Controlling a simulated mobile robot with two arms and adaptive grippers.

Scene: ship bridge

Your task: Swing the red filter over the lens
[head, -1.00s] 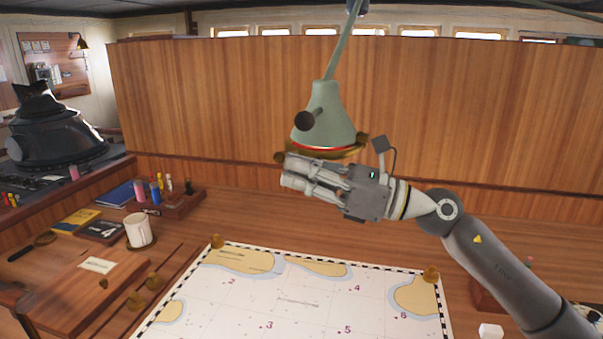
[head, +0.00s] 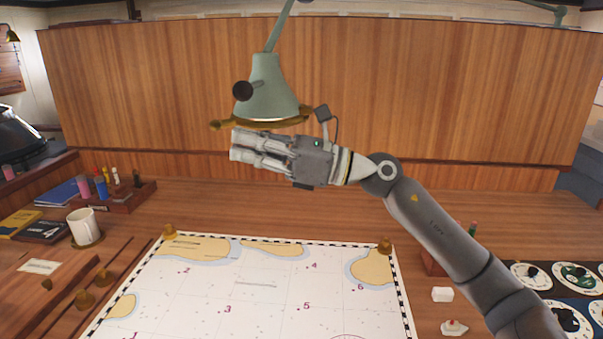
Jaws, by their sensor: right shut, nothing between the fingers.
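A green chart lamp (head: 269,88) hangs on a thin green arm, with a dark round knob (head: 242,91) on its side. A brass ring (head: 289,123) sits around its lower rim, with small lugs at left and right. A pale, lit band shows between shade and ring; no red shows there, and the underside of the lamp is hidden. My right gripper (head: 236,146) is shut and empty just below the ring, its fingers pointing left. I cannot tell whether it touches the ring. My left gripper is not in view.
A chart (head: 250,290) lies on the wooden table below, held by brass weights. A white mug (head: 84,227), books and a pen rack (head: 113,202) stand at left. Small items and round dials lie at right. A wooden partition (head: 420,90) rises behind.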

